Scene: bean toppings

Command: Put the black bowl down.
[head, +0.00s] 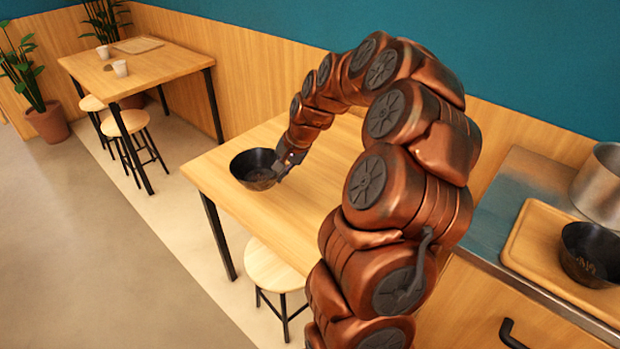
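A black bowl (252,180) is at the left end of the near wooden table (240,206), upright or nearly so. My gripper (279,169) is at the bowl's right rim and looks shut on it; the fingertips are small and partly hidden against the dark bowl. The bowl is over the tabletop or on it; I cannot tell whether its base touches the wood. The inside of the bowl is dark, and its contents are too small to tell.
A second black bowl (591,258) with some bits inside stands on a wooden board (530,240) on the right counter, beside a metal pot (600,185). A stool (275,268) stands by the near table. A far table (165,62) holds cups. The near tabletop around the bowl looks clear.

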